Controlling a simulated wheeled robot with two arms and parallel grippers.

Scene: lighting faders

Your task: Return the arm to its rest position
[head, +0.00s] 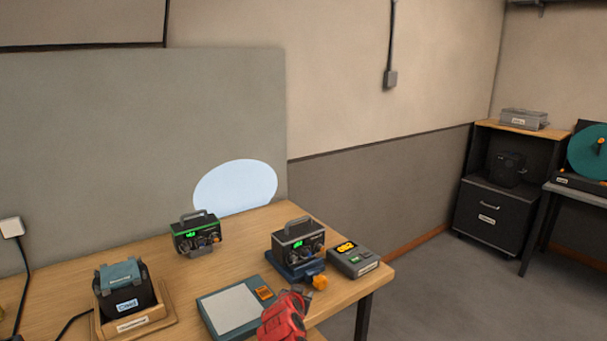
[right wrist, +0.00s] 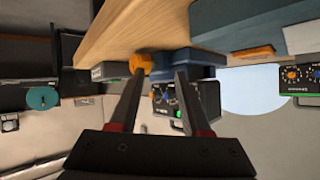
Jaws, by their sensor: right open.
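My right arm with its red gripper (head: 291,301) reaches in from the bottom of the head view, over the table's front edge. In the right wrist view, which is upside down, the right gripper's two dark fingers (right wrist: 158,78) are spread with nothing between them. Beyond the fingertips is a black control box (head: 298,240) with a handle and green display, on a blue base (head: 291,268) with an orange knob (head: 319,282). The knob (right wrist: 140,63) appears near one fingertip in the wrist view; I see no grip on it. My left gripper is not in view.
On the wooden table (head: 180,282) stand a green-trimmed control box (head: 196,236), a grey device with a yellow display (head: 354,262), a flat pad (head: 232,308) and a teal-topped black box (head: 123,289). A cabinet (head: 490,217) stands right; floor between is clear.

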